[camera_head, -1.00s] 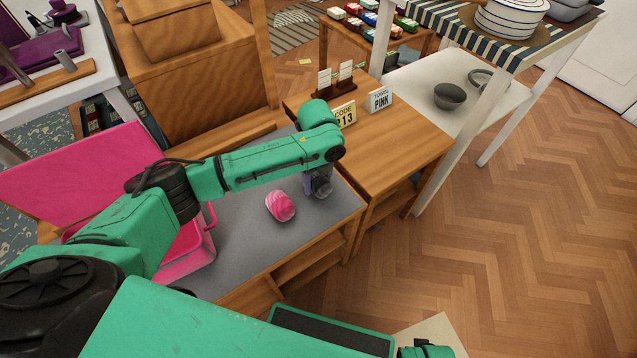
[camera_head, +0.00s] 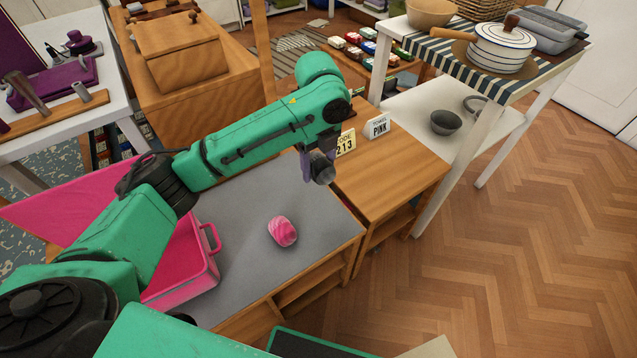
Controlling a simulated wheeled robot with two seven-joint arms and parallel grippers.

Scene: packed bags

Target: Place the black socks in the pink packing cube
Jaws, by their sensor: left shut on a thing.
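My left gripper (camera_head: 317,161) is shut on a small dark rolled bundle, the black socks (camera_head: 323,174). It holds them above the right part of the grey bench top. Part of the bundle is hidden by the fingers. The pink packing cube (camera_head: 207,272) stands open at the left of the bench, with its pink lid (camera_head: 55,207) folded back to the left. My left arm hides part of the cube, and I cannot see all of its inside. My right gripper is not in view.
A pink striped sock ball (camera_head: 283,231) lies on the grey bench top (camera_head: 245,280), between the cube and my left gripper. A wooden box (camera_head: 180,55) stands behind.

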